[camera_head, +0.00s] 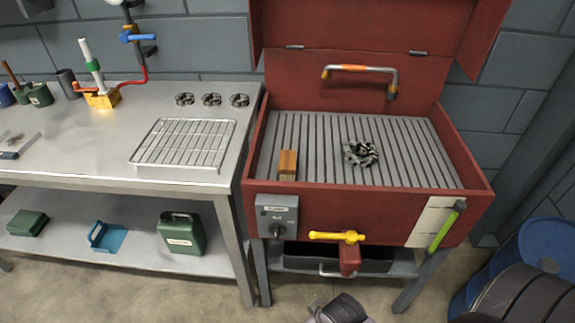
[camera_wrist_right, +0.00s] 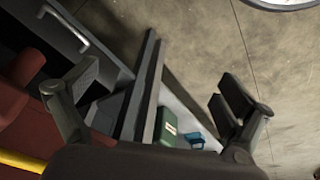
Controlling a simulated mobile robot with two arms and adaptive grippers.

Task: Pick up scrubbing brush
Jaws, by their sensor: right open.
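The scrubbing brush (camera_head: 287,164) looks like a small block with an orange-brown top and a paler lower part. It sits on the grey slatted floor of the red wash basin (camera_head: 365,203), near the front left. In the right wrist view my right gripper (camera_wrist_right: 160,90) is open, with nothing between its fingers. It is low in front of the basin, apart from the brush, which that view does not show. A dark piece at the bottom edge of the head view seems to be part of my right gripper (camera_head: 338,310). My left gripper is not in view.
A dark metal part (camera_head: 361,152) lies in the basin right of the brush. The raised red lid (camera_head: 360,50) stands behind. A yellow-handled valve (camera_head: 338,236) sticks out in front. A wire rack (camera_head: 185,143) lies on the steel table at left. A blue barrel (camera_head: 540,250) stands right.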

